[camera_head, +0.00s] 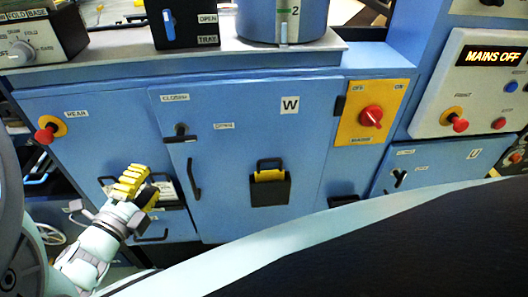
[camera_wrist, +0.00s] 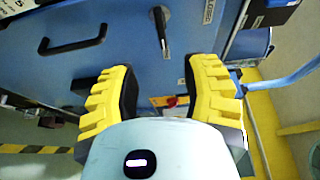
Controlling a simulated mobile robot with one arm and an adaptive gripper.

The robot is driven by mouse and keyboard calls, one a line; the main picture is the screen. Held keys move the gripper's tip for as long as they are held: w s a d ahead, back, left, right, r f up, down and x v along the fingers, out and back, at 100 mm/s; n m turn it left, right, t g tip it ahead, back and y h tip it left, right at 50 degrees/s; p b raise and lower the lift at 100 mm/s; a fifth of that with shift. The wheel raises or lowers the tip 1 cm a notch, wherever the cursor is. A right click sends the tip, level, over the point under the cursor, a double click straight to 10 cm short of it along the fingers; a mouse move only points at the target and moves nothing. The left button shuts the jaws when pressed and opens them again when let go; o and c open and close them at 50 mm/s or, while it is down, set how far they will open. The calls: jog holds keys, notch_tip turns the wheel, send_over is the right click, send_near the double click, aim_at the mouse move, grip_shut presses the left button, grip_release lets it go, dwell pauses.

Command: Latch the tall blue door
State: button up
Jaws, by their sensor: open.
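The tall blue door (camera_head: 235,150), marked W, stands at the middle of the cabinet and looks shut or nearly flush. Its dark latch lever (camera_head: 181,137) sits at the upper left of the door, lying about level towards the OPEN label (camera_head: 224,126). The CLOSED label (camera_head: 175,97) is above it. The lever also shows in the wrist view (camera_wrist: 162,32), beyond my fingertips. A dark pull handle (camera_head: 193,178) is below the lever. My gripper (camera_head: 137,183) is open and empty, left of the door and lower than the lever, with yellow fingers (camera_wrist: 162,75).
A yellow plate with a red knob (camera_head: 371,116) is right of the door. A black holder with a yellow item (camera_head: 269,182) hangs on the door. A red button (camera_head: 47,134) is on the left panel. A dark, pale-edged surface (camera_head: 400,245) fills the lower right foreground.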

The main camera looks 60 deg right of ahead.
aim_at(178, 142)
jog(key=p+x, duration=0.3)
jog(key=x, duration=1)
jog(key=shift+d+r+p, duration=0.1)
jog(key=shift+d+p, duration=0.15)
jog(key=shift+p, duration=0.15)
jog(key=shift+d, duration=0.3)
jog(key=shift+o, duration=0.5)
jog(key=shift+w, duration=0.1)
grip_shut()
